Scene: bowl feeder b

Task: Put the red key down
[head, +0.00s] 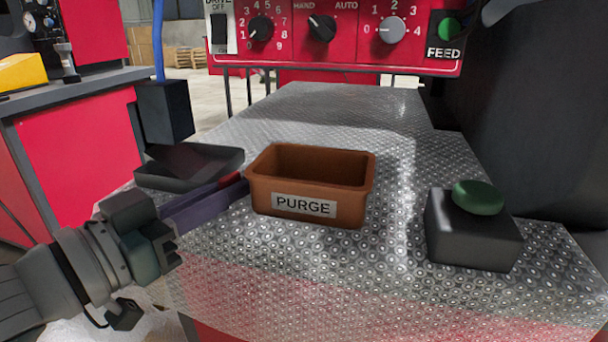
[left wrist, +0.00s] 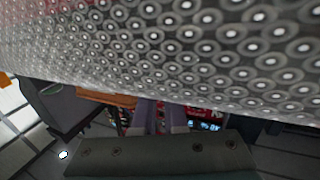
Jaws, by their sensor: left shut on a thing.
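The red key (head: 231,179) shows as a small red piece at the tips of my left gripper's purple fingers. My left gripper (head: 236,184) is shut on it, low over the metal table, between the black tray and the brown PURGE bin (head: 308,204). Most of the key is hidden by the fingers and the bin's edge. I cannot tell whether the key touches the table. In the left wrist view the fingers (left wrist: 160,116) point away close to the patterned table surface, and the key cannot be made out. My right gripper is not in view.
A shallow black tray (head: 160,178) stands left of the bin. A black box with a green button (head: 478,197) stands at the right. A red control panel (head: 340,55) is behind the table (head: 280,262). The table front and the strip right of the bin are clear.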

